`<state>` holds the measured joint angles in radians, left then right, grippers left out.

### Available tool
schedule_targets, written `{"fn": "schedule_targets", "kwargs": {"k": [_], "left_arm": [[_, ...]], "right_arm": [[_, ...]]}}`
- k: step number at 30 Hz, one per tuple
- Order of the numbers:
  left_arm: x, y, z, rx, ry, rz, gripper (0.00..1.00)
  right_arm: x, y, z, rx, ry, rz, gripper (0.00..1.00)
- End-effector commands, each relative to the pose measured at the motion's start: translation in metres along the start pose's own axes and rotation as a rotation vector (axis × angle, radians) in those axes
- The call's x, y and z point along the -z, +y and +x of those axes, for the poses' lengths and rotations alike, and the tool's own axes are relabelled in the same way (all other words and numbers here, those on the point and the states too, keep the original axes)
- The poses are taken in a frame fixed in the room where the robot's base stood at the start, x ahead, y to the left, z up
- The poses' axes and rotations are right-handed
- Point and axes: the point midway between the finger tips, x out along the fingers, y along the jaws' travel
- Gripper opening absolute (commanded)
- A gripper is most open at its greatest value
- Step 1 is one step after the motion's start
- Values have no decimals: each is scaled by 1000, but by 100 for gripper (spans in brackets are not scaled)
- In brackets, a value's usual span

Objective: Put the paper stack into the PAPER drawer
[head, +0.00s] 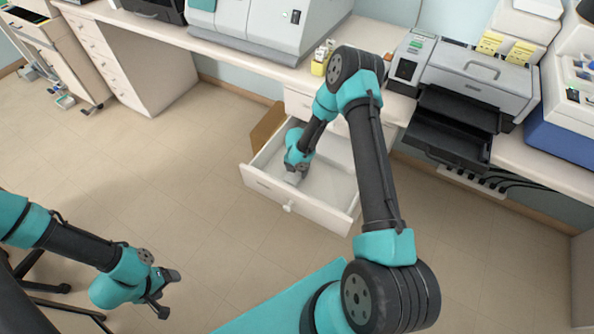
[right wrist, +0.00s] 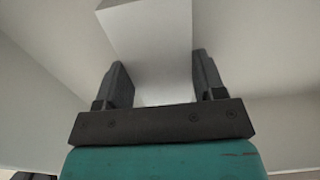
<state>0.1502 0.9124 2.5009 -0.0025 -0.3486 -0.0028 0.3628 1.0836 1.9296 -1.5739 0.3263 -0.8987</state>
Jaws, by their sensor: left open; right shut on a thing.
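The white paper stack (right wrist: 150,50) is between the two fingers of my right gripper (right wrist: 153,85), which is shut on it. In the head view my right gripper (head: 295,174) reaches down inside an open white drawer (head: 318,215), near its left front part. A small pale part of the stack (head: 292,179) shows at the fingertips there. I cannot tell whether the stack touches the drawer floor. No label is readable on the drawer. My left gripper (head: 165,291) is open and empty, above the floor at lower left.
A brown box (head: 267,128) stands just left of the drawer. A printer (head: 478,82) with its dark tray out is on the counter to the right. A yellow container (head: 318,68) stands near the counter edge. The floor in front of the drawer is clear.

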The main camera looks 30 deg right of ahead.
Motion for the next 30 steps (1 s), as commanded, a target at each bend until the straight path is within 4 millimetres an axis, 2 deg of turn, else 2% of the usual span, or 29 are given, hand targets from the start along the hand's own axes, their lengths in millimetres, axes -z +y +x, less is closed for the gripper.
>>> {"fn": "schedule_targets", "kwargs": {"k": [6,7,15,24,30], "left_arm": [[0,0,0,0,0,0,70],[0,0,0,0,0,0,70],[0,0,0,0,0,0,70],[0,0,0,0,0,0,70],[0,0,0,0,0,0,70]], "right_arm": [[0,0,3,0,1,0,37],[0,0,4,0,1,0,64],[0,0,3,0,1,0,89],[0,0,1,0,0,0,89],[0,0,-15,-1,-1,0,89]]}}
